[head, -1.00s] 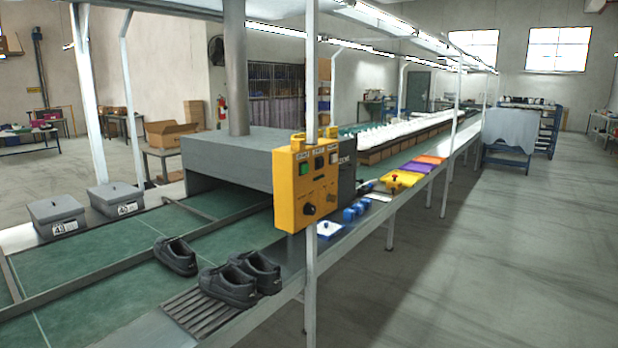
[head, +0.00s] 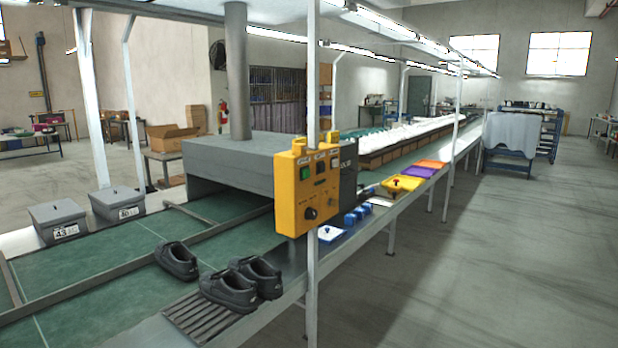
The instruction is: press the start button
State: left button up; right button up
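A yellow control box (head: 307,190) is fixed to a white post at the near edge of the conveyor line, right of the grey tunnel housing. A small green button (head: 305,173) shows at the upper left of its face. A black knob (head: 310,213) sits low on the face, and small dark and pale parts show along the upper part. The labels are too small to read, so I cannot tell for certain which part is the start button. Neither of my grippers shows in this view.
Dark shoes (head: 230,290) stand on the line at the near side, one pair on a slatted rack (head: 200,318). Grey lidded boxes (head: 57,215) sit at the left. Blue items (head: 356,215) and a yellow tray (head: 402,184) lie past the post. The floor at right (head: 480,270) is clear.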

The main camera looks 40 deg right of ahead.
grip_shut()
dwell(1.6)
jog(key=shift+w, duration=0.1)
